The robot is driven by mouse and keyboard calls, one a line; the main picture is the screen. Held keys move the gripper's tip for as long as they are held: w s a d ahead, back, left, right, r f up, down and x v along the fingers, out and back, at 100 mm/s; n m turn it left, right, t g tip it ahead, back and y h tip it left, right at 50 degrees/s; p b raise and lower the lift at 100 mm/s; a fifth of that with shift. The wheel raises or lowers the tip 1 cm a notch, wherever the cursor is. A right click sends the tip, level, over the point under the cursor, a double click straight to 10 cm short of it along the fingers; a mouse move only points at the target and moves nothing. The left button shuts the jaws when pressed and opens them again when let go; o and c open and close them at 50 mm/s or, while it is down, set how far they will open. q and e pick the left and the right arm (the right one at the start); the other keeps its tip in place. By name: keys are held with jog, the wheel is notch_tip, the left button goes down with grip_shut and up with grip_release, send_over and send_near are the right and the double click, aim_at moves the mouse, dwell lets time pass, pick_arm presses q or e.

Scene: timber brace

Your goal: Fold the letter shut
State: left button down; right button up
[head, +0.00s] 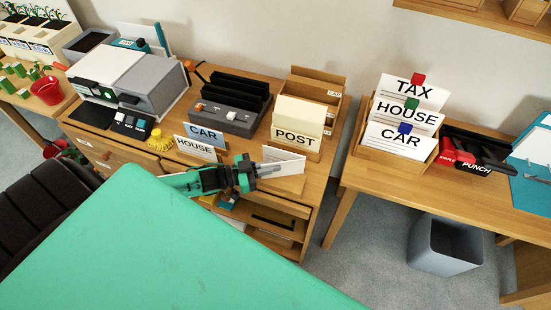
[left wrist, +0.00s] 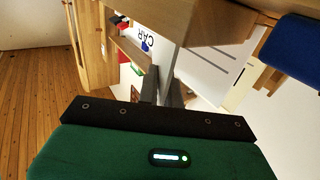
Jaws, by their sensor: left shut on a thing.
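The letter (head: 283,158) is a white sheet with printed lines, standing tilted up at the front right of the middle desk. A flat tan piece (head: 288,184) lies below it; I cannot tell whether it belongs to the letter. My left gripper (head: 264,171) is shut on the letter at its lower left edge. In the left wrist view, a white lined sheet (left wrist: 212,72) rises beside the fingers (left wrist: 160,88), which hide the gripped edge. My right gripper is not in view.
Behind the letter stand the POST box (head: 297,135) and a grey switch unit (head: 228,120). CAR (head: 206,136) and HOUSE (head: 194,148) cards stand to the left. An open drawer (head: 270,228) lies below. The right desk holds a box of TAX, HOUSE and CAR cards (head: 397,147).

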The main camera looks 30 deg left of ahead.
pick_arm(q)
jog(key=shift+w+a+r, duration=0.15)
jog(key=shift+w+a, duration=0.4)
jog(key=shift+w, duration=0.05)
jog(key=c, duration=1.6)
grip_release()
jog(key=shift+c, duration=0.2)
jog(key=shift+w+f, duration=0.15)
jog(key=shift+f, duration=0.05)
jog(key=shift+d, duration=0.1)
jog(key=shift+s, duration=0.2)
